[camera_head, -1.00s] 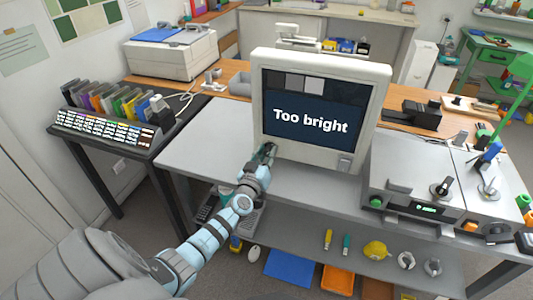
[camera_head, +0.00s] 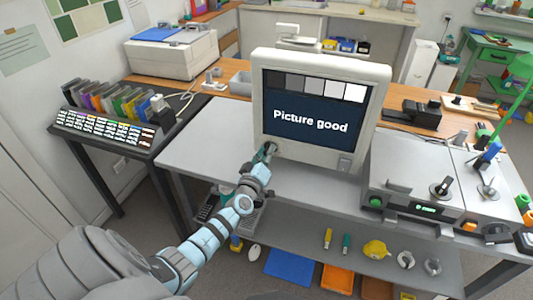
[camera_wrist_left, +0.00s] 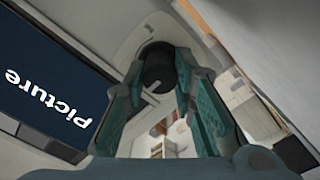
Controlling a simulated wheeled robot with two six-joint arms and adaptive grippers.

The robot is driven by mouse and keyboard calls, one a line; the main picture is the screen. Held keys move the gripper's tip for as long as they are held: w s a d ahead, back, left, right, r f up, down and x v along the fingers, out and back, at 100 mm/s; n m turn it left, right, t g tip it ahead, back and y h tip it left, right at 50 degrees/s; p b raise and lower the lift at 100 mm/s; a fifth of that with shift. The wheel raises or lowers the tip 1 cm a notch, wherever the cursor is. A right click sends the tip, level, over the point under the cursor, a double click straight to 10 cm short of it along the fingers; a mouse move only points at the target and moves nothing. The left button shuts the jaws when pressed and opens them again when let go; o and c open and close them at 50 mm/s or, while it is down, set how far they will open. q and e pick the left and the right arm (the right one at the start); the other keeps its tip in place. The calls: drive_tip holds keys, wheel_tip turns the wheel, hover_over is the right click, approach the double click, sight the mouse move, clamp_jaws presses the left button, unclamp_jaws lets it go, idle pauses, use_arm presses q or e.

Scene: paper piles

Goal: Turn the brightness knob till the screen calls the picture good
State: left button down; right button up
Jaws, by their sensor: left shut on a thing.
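The monitor (camera_head: 258,100) stands on the grey bench, and its screen (camera_head: 310,121) reads "Picture good" under a row of grey bars from dark to white. My left gripper (camera_head: 266,153) is at the lower left of the monitor's front. In the left wrist view its two fingers are shut on the round dark brightness knob (camera_wrist_left: 157,62). The knob's sides are partly hidden by the fingers. My right gripper is not in view.
A grey device (camera_head: 408,195) with knobs and a green-lit display stands right of the monitor. The bench top (camera_head: 205,140) left of the monitor is clear. The lower shelf holds trays and small tools.

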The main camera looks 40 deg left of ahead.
use_arm(q)
drive_tip(key=shift+f, duration=0.1)
drive_tip(key=c, duration=1.3)
unclamp_jaws()
drive_tip(key=shift+c, duration=0.2)
drive_tip(key=shift+s, duration=0.1)
drive_tip(key=v, duration=1.2)
